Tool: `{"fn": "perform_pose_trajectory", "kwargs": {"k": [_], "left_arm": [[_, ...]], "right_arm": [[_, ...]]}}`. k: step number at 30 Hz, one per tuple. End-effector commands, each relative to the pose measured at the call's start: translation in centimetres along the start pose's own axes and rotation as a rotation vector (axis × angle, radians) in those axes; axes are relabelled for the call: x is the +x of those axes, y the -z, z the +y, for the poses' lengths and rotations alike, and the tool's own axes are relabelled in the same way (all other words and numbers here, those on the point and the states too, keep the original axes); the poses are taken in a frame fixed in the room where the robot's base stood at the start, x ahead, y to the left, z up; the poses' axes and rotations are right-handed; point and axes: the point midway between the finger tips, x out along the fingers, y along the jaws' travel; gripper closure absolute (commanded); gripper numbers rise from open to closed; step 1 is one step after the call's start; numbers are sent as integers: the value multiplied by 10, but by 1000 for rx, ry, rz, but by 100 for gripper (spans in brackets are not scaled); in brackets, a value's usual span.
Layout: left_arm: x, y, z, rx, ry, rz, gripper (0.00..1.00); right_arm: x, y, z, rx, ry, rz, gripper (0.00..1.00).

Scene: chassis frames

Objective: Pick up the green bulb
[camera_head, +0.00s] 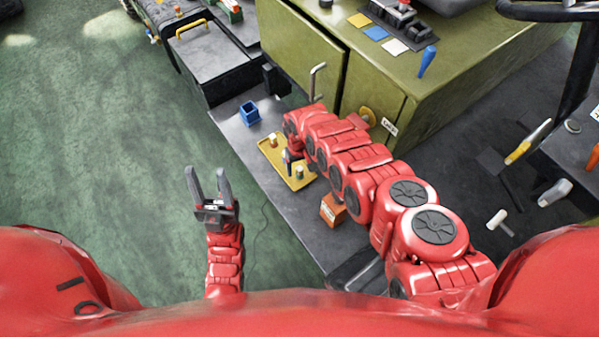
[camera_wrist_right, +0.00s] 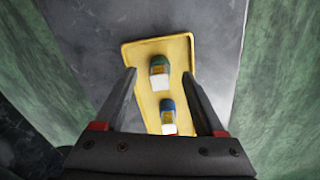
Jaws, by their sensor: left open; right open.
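The green bulb (camera_wrist_right: 159,68) has a white lower part and lies on the yellow tray (camera_wrist_right: 178,45) in the right wrist view. It also shows in the head view (camera_head: 299,172), near the tray's front end. My right gripper (camera_wrist_right: 159,76) is open over the tray. The green bulb shows between its fingertips, not gripped. A blue bulb (camera_wrist_right: 168,106) lies lower, also between the fingers in that view. In the head view the right arm partly hides the tray. My left gripper (camera_head: 208,185) is open and empty over the green floor.
A red-topped bulb (camera_head: 272,140) is at the tray's far end. A blue open box (camera_head: 249,113) stands behind the tray, and an orange box (camera_head: 333,209) stands in front. A green cabinet (camera_head: 300,50) with a handle rises close behind my right arm.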

Motion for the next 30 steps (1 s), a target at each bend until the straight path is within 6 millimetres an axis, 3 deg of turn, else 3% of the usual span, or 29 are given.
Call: {"fn": "perform_pose_trajectory", "kwargs": {"k": [3, 13, 24, 30], "left_arm": [[-6, -1, 0, 0, 0, 0, 50], [-6, -1, 0, 0, 0, 0, 50], [-6, -1, 0, 0, 0, 0, 50], [-6, -1, 0, 0, 0, 0, 50]], "right_arm": [[11, -1, -1, -1, 0, -1, 29], [11, 0, 0, -2, -1, 1, 31], [11, 0, 0, -1, -1, 0, 97], [11, -1, 0, -1, -1, 0, 100]]}}
